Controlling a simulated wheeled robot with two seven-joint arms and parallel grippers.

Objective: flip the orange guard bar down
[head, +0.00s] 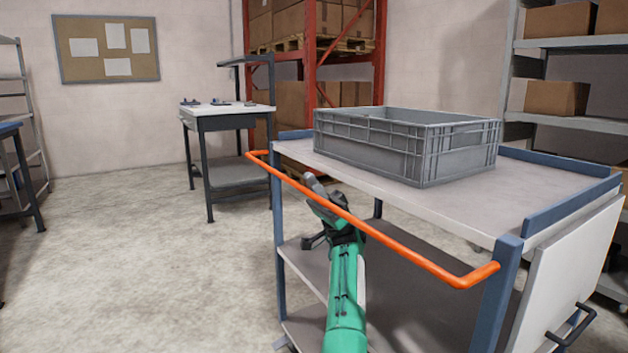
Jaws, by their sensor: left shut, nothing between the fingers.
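The orange guard bar (420,257) runs along the near long side of a cart, standing out from it at about the height of the top deck (445,207). Its ends bend in toward the cart's blue corner posts. My left gripper (314,183) is shut and empty. It is at the bar's left half, with its dark fingers overlapping the bar in the head view and their tips on the cart side. I cannot tell whether they touch the bar. My green forearm comes up from below. My right gripper is not in view.
A grey crate (370,145) stands on the cart deck. The cart has a lower shelf (400,290) and a white panel with a dark handle (570,325) at the right end. A workbench (225,122) stands behind. The floor to the left is clear.

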